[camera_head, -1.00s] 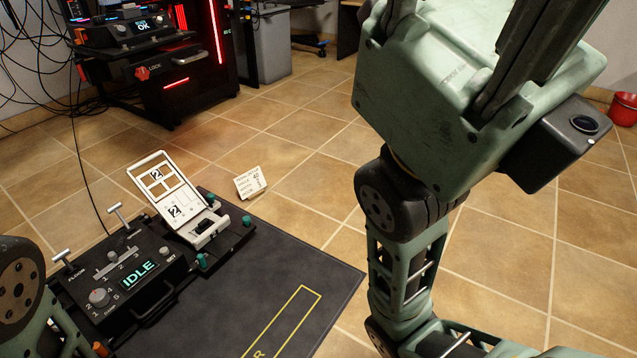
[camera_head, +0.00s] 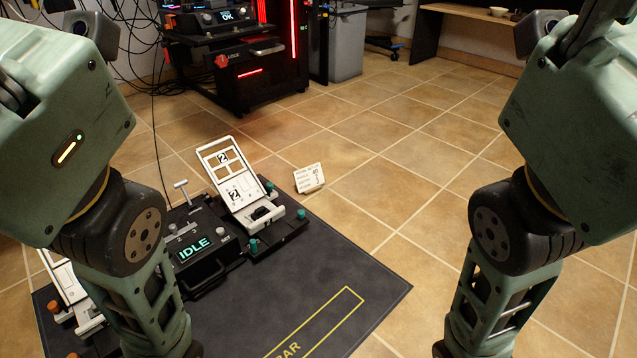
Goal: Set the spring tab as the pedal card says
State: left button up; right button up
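I cannot tell which part is the spring tab.
Another white pedal unit (camera_head: 62,275) with orange knobs is partly hidden by my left arm. The dark mat (camera_head: 285,290) has a yellow outline and is clear at the front. A black red-lit cabinet (camera_head: 235,75), a grey bin (camera_head: 346,45) and a desk stand behind. Tiled floor is open at right.

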aim_at(173, 228)
jog(key=u, duration=0.95)
